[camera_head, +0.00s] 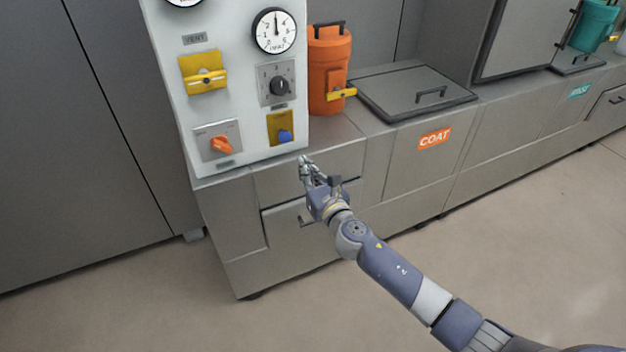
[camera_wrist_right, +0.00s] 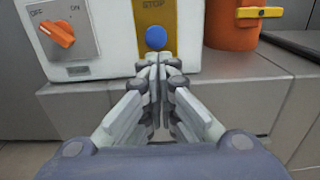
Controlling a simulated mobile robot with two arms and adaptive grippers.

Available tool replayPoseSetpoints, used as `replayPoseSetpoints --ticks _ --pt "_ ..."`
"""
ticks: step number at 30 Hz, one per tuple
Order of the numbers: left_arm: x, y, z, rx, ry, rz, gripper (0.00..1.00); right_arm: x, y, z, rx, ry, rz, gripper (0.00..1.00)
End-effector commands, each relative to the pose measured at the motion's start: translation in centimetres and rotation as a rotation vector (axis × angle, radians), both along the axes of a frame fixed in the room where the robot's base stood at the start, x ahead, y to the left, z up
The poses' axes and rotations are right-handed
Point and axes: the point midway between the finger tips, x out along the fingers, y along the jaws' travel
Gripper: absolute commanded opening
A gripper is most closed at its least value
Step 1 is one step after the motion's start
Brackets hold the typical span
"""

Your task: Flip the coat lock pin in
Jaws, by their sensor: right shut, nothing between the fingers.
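The orange COAT label (camera_head: 434,138) is on the front of a grey counter, below a closed grey lid with a dark handle (camera_head: 431,95). No part is marked as the coat lock pin. A yellow lever (camera_head: 343,94) sticks out sideways from the orange canister (camera_head: 329,60) left of that lid; it also shows in the right wrist view (camera_wrist_right: 260,12). My right gripper (camera_head: 304,160) is shut and empty in front of the counter, below the control panel. In the right wrist view its fingertips (camera_wrist_right: 158,64) appear just below the blue button. My left gripper is out of view.
The white control panel (camera_head: 234,100) carries gauges, an orange switch (camera_head: 221,144), a yellow vent handle (camera_head: 205,78) and a blue button (camera_head: 285,136) on a yellow STOP plate. A teal canister (camera_head: 591,25) stands far right. The floor in front is clear.

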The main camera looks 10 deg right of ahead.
Motion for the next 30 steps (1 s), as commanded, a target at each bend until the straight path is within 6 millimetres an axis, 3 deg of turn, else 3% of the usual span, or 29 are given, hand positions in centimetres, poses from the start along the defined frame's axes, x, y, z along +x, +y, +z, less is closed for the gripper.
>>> replayPoseSetpoints --ticks 3,6,19,27,30 --pt "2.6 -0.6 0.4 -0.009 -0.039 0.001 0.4 -2.1 -0.3 0.0 -0.001 0.001 0.002 0.0" --pt "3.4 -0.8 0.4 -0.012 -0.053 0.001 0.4 -3.3 -0.6 -0.1 -0.001 0.001 0.001 0.0" --pt "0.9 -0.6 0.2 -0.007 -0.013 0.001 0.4 -4.6 -0.8 0.0 0.0 0.0 0.001 0.0" --pt "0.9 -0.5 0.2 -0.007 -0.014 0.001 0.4 -4.6 -0.8 0.0 0.001 0.001 0.0 0.0" --pt "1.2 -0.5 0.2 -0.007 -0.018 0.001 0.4 -4.6 -1.2 -1.2 0.035 0.031 -0.009 0.0"
